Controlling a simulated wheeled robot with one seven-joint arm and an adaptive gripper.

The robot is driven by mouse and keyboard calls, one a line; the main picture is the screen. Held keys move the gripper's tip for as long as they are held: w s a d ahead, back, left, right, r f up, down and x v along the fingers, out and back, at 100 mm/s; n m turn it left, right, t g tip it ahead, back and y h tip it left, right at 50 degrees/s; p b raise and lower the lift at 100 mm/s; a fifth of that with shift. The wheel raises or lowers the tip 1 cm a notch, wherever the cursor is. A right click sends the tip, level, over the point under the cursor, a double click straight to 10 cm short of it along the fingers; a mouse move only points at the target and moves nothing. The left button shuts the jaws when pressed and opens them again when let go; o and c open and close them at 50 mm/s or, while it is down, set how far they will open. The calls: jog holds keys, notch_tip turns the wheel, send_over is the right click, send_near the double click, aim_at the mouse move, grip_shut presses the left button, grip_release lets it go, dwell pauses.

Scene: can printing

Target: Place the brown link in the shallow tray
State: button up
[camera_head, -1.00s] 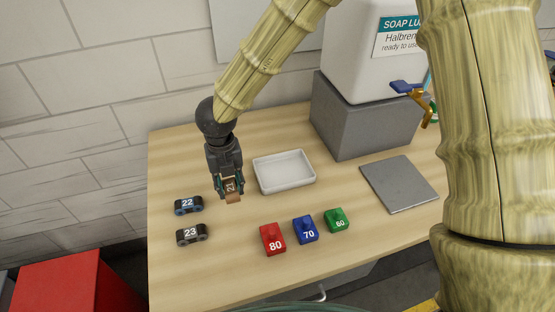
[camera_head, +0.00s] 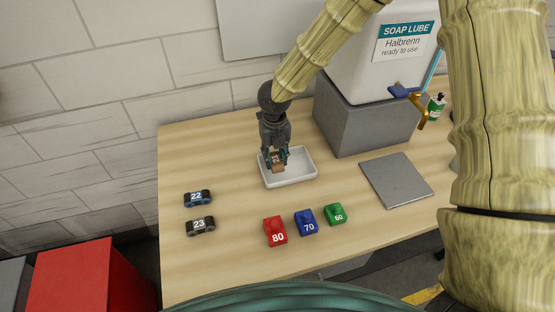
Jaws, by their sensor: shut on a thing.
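My gripper (camera_head: 277,160) is shut on the brown link (camera_head: 278,168), a small brown block with a label on its face that is too small to read. The link is over the left part of the shallow tray (camera_head: 306,175), a white rectangular tray with a low rim on the wooden table. I cannot tell whether the link touches the tray floor. My gripper's fingers hide part of the link and the tray's left end.
Dark links marked 22 (camera_head: 198,198) and 23 (camera_head: 201,226) lie at the left. Red 80 (camera_head: 275,232), blue 70 (camera_head: 306,223) and green 60 (camera_head: 335,214) blocks stand in front. A grey plate (camera_head: 397,180) lies right; a grey block (camera_head: 365,120) carries the soap container (camera_head: 375,55).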

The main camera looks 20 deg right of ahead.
aim_at(278, 157)
jog(key=shift+w+d+r, duration=0.1)
jog(key=shift+w+d, duration=0.05)
jog(key=shift+d, duration=0.25)
jog(key=shift+d+f+p, duration=0.1)
jog(key=shift+f+p, duration=0.2)
jog(key=shift+p, duration=0.2)
jog(key=shift+f+p, duration=0.6)
jog(key=shift+f, duration=0.95)
jog(key=shift+f, duration=0.2)
jog(key=o, duration=1.1)
jog(key=shift+r, duration=0.1)
notch_tip(278, 157, up, 12)
jog(key=b, duration=0.3)
jog(key=shift+r, duration=0.1)
